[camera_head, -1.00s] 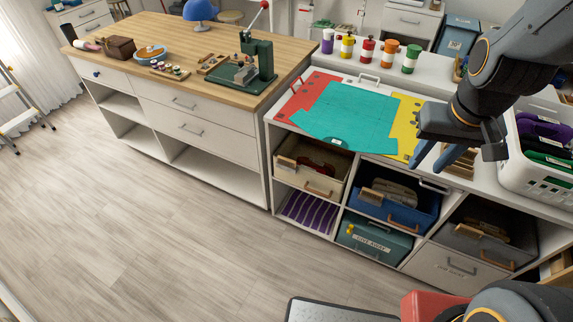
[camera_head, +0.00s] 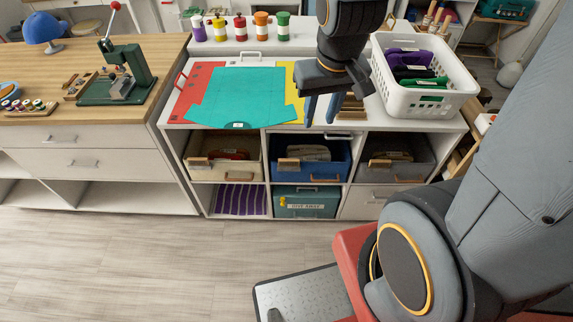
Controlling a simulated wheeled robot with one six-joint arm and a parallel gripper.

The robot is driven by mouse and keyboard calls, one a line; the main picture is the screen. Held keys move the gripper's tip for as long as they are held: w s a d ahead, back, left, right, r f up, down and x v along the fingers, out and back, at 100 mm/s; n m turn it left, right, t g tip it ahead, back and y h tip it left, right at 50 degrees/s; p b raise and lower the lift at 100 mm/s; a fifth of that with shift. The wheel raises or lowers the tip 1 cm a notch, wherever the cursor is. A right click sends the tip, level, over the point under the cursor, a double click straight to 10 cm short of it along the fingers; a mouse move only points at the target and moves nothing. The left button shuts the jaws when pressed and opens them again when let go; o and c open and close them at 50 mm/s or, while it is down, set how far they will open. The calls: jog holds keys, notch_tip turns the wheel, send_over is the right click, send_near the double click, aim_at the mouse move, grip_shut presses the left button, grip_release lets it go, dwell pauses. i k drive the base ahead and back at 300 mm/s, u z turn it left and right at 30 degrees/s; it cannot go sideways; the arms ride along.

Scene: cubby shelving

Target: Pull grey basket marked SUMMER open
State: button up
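A dark grey basket (camera_head: 412,171) sits in the upper right compartment of the cubby unit, with a wooden tag and a handle at its front. No SUMMER marking is readable on it. My gripper (camera_head: 321,110) points down over the unit's top, left of and higher in the picture than the grey basket. Its two blue fingers are apart with nothing seen between them. It appears clear of the basket.
A blue basket (camera_head: 310,173) and a beige basket (camera_head: 225,173) fill the compartments to the left. A teal box (camera_head: 306,207) is below. A white crate (camera_head: 425,100) stands on top at the right. Open floor (camera_head: 150,260) lies in front.

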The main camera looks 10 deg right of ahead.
aim_at(417, 171)
jog(key=z, duration=1.4)
